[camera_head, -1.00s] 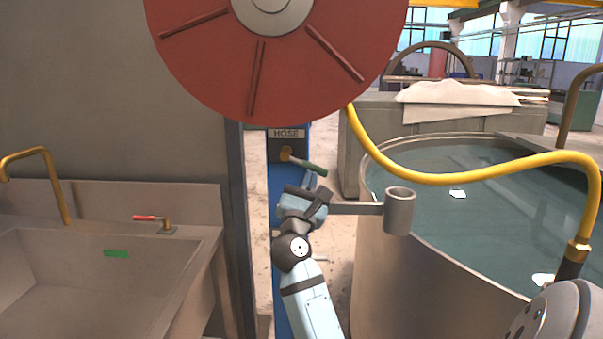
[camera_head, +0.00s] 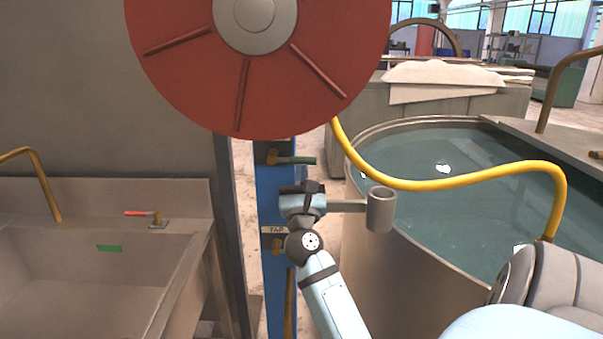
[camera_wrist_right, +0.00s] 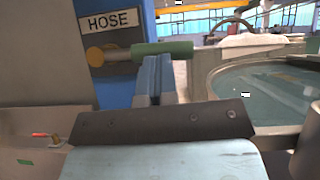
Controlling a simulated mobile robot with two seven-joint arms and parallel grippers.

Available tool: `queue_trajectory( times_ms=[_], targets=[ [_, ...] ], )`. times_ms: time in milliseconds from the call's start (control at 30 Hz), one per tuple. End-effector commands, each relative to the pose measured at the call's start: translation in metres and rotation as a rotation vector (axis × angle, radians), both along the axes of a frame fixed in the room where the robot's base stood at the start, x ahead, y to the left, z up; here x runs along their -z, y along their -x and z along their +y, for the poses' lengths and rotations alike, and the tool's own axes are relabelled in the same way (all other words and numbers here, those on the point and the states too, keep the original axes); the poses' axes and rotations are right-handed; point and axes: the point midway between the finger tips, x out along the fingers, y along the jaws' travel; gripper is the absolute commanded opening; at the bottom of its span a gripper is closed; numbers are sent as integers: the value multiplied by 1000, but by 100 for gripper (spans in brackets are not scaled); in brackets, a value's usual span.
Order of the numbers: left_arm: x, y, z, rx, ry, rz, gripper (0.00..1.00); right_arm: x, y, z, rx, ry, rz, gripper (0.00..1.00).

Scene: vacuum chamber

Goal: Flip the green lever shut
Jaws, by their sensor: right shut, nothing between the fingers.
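The green lever (camera_head: 297,160) sticks out to the right, about level, from a brass valve (camera_head: 271,156) on the blue post (camera_head: 274,205). In the right wrist view the green lever (camera_wrist_right: 163,50) lies across the top of my fingers, beside the HOSE label (camera_wrist_right: 110,22). My right gripper (camera_head: 304,176) is just below the lever, shut and empty. In the wrist view its fingertips (camera_wrist_right: 153,65) are right under the lever and look in contact with it. My left gripper is not in view.
A red hose reel (camera_head: 255,90) hangs above the lever. A yellow hose (camera_head: 450,184) crosses the water tank (camera_head: 400,250) at right. A TAP label (camera_head: 274,230) and brass fitting sit lower on the post. A sink (camera_head: 100,285) with a red-handled tap stands at left.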

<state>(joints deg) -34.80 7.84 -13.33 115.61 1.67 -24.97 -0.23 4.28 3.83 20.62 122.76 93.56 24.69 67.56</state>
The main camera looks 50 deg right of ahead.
Motion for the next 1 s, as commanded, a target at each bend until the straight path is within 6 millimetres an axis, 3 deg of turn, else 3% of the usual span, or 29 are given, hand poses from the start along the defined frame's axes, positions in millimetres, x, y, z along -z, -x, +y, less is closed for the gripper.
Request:
queue_trajectory(
  times_ms=[333,700,1000],
  targets=[
    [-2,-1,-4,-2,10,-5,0,5,3,3,0,-2,0,0],
    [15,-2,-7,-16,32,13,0,37,34,40,-1,-1,0,0],
    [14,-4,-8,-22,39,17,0,41,42,49,0,2,-1,0]
  ],
)
